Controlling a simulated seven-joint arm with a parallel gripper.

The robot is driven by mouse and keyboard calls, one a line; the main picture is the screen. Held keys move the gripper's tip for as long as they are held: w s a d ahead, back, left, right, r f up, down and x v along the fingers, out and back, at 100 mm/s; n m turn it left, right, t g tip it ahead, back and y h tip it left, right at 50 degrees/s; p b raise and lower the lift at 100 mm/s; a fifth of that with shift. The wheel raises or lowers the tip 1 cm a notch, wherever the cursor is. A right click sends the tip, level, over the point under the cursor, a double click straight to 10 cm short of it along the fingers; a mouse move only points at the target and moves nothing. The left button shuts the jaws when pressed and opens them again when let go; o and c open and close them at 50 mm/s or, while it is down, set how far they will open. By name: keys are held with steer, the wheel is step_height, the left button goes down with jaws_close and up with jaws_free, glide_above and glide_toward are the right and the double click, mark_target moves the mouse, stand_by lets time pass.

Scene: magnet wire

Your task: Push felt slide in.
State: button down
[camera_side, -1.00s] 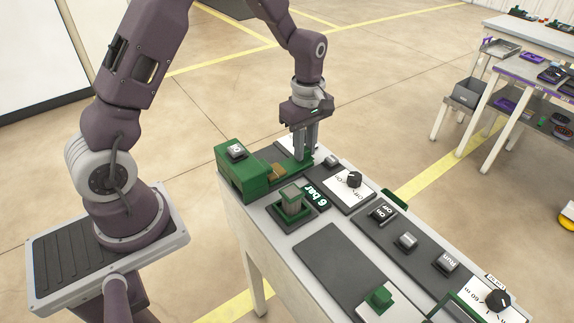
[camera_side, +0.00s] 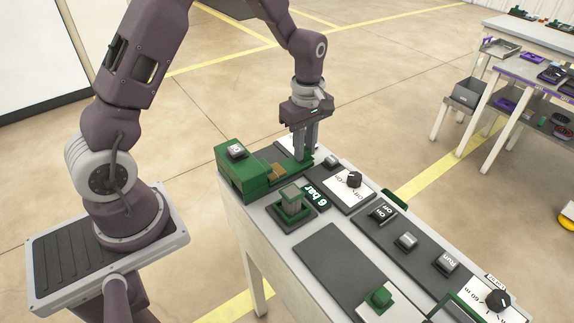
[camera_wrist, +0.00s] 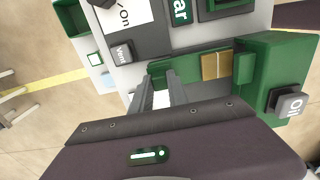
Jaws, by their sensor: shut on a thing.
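The felt slide is a green strip bearing a tan felt pad (camera_side: 275,171), lying in front of the green oil housing (camera_side: 240,176) at the bench's far left end. In the wrist view the felt pad (camera_wrist: 216,65) sits just left of the housing's green block (camera_wrist: 245,68), apart from my fingers. My gripper (camera_side: 304,158) points down at the slide's outer end and is shut on its green end piece (camera_wrist: 160,67). The fingers partly hide that end piece.
The Oil button (camera_side: 237,151) is on top of the housing. A green block on a dark plate (camera_side: 292,200) stands near the slide, beside the "6 bar" label. A Vent button (camera_wrist: 122,51) and a knob panel (camera_side: 354,181) are close by. A bare dark plate (camera_side: 333,262) lies nearer.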

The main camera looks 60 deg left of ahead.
mark_target(283, 169)
steer(key=shift+s, duration=3)
steer(key=c, duration=1.4)
jaws_free()
steer(key=shift+o, duration=0.2)
step_height(283, 169, up, 6)
steer(key=shift+r, duration=0.25)
steer(key=shift+s+r, duration=0.1)
steer(key=s+d+r+m+t, duration=0.2)
steer(key=s+r+m, duration=0.4)
steer(key=s+m, duration=0.3)
steer(key=s+d+r+m+t, duration=0.3)
steer(key=s+r+m, duration=0.4)
steer(key=s+m, duration=0.2)
steer(key=shift+d+r+t, duration=0.3)
steer(key=shift+d, duration=0.1)
